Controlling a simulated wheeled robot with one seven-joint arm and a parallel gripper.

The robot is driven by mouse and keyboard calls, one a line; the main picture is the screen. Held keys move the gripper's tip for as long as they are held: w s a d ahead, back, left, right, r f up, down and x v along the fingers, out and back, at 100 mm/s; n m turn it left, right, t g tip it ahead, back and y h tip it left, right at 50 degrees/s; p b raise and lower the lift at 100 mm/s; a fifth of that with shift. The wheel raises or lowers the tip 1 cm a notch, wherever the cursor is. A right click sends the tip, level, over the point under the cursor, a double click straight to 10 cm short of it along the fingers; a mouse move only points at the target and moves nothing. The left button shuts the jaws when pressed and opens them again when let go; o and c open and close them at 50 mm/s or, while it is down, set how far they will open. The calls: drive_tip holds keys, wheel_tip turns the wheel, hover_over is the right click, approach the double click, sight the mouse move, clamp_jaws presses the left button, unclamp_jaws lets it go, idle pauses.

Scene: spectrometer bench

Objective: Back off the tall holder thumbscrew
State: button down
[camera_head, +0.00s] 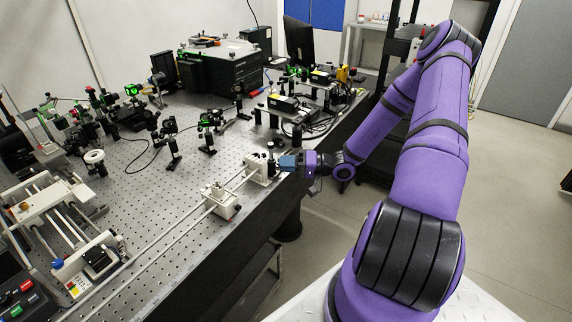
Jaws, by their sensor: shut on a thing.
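My purple arm reaches in from the right, and my gripper (279,167) is at the bench's right edge. Its tips are against the right side of a white holder block (257,170) at the far end of the twin rails, which I take as the tall holder. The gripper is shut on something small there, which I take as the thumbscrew. The fingers hide the thumbscrew, so its turn and depth cannot be seen.
The twin rails (160,243) run along the front of the perforated bench (150,200). Mounted optics (207,130) stand behind, and a black instrument box (222,70) is at the back. A cabled module (283,104) lies beyond my gripper.

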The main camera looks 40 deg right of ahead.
drive_tip(key=shift+f, duration=0.1)
drive_tip(key=c, duration=1.4)
unclamp_jaws()
drive_tip(key=shift+o, duration=0.2)
drive_tip(key=v, duration=1.1)
